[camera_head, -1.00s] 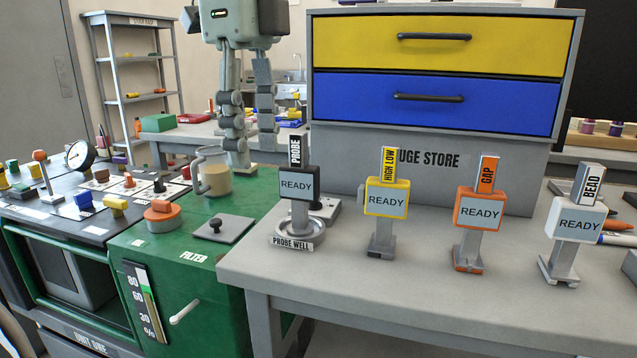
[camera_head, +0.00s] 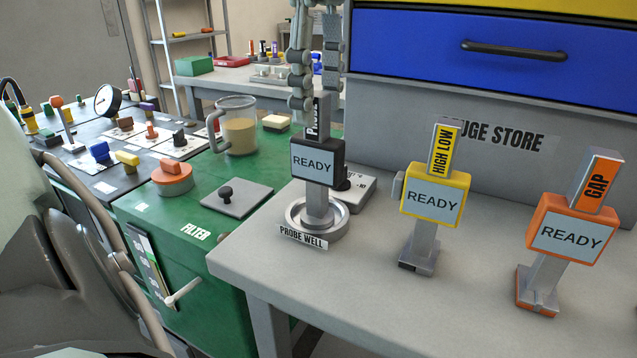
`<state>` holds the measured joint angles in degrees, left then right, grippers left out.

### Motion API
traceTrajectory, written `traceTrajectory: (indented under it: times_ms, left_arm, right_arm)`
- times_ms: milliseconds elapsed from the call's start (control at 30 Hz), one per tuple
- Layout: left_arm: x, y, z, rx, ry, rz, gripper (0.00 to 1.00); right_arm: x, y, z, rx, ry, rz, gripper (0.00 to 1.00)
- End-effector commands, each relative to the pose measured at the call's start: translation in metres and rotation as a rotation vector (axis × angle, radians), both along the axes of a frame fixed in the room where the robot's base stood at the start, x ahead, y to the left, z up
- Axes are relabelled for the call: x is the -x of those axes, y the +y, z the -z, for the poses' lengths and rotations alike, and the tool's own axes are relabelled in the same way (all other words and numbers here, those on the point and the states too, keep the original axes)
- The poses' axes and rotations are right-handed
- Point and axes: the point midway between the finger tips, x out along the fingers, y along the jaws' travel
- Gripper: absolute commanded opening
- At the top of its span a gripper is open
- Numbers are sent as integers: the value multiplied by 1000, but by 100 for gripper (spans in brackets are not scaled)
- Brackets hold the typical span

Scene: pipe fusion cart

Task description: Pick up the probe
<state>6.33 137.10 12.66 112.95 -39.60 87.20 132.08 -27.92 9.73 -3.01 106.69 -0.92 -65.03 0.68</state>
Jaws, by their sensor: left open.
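The probe (camera_head: 318,165) stands upright in the round grey probe well (camera_head: 299,229) at the left end of the grey table. It has a black-framed READY screen and a dark label on its upper part. Part of this gripper is cut off by the frame edge. My right gripper is not in view.
The yellow HIGH LOW gauge (camera_head: 434,200) and orange GAP gauge (camera_head: 571,238) stand right of the probe. A small grey block (camera_head: 354,190) sits behind it. The green cart (camera_head: 195,215) holds a mug (camera_head: 239,130) and a knobbed filter lid (camera_head: 232,201). The drawer cabinet (camera_head: 415,128) stands behind.

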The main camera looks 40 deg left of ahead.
Motion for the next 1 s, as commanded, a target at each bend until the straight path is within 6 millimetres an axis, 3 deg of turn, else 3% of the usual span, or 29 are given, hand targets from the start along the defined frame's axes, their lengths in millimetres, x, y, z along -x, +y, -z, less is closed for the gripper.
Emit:
traceTrajectory:
  times_ms: [233,533,933,1000]
  left_arm:
    - [2,1,36,2,4,1,48]
    - [1,1,43,1,1,0,48]
    - [1,1,42,0,1,1,0]
    - [1,1,42,0,1,1,0]
  right_arm:
    - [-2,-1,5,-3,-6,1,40]
    - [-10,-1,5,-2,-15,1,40]
    - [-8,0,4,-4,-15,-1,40]
    - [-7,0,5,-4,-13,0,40]
